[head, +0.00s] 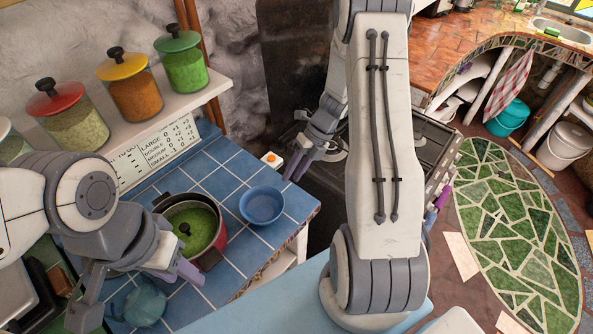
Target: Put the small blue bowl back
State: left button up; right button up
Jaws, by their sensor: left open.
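The small blue bowl (262,206) stands upright and looks empty on the blue tiled counter (225,180), near its right end. My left gripper (138,290) is at the lower left with its fingers spread wide, apart from the bowl. A teal teapot (143,305) shows below and between these fingers; I cannot tell if they touch it. My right gripper (298,167) is just right of and behind the bowl, past the counter's edge, with its fingers pointing down. Its fingers lie close together in this view, and I cannot tell the gap or any contact.
A red pot (210,259) with green contents stands left of the bowl. Lidded jars (185,66) line the shelf above. A dark stove (432,143) is at the right, partly behind my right arm.

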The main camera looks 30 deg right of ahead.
jog(key=s+a+r+n+g+h, duration=0.1)
jog(key=s+a+r+n, duration=0.2)
jog(key=a+r+n, duration=0.5)
jog(key=s+a+r+n+g+h, duration=0.1)
jog(key=s+a+r+n+h, duration=0.2)
jog(key=a+n, duration=0.6)
jog(key=s+a+r+n+t, duration=0.1)
jog(key=s+a+r+n, duration=0.1)
jog(key=s+n, duration=0.5)
jog(key=s+a+r+n+h, duration=0.1)
jog(key=s+r+n, duration=0.4)
jog(key=n, duration=1.5)
jog(key=s+a, duration=0.1)
jog(key=s, duration=0.2)
jog(key=shift+a+t, duration=0.25)
jog(key=shift+t, duration=0.15)
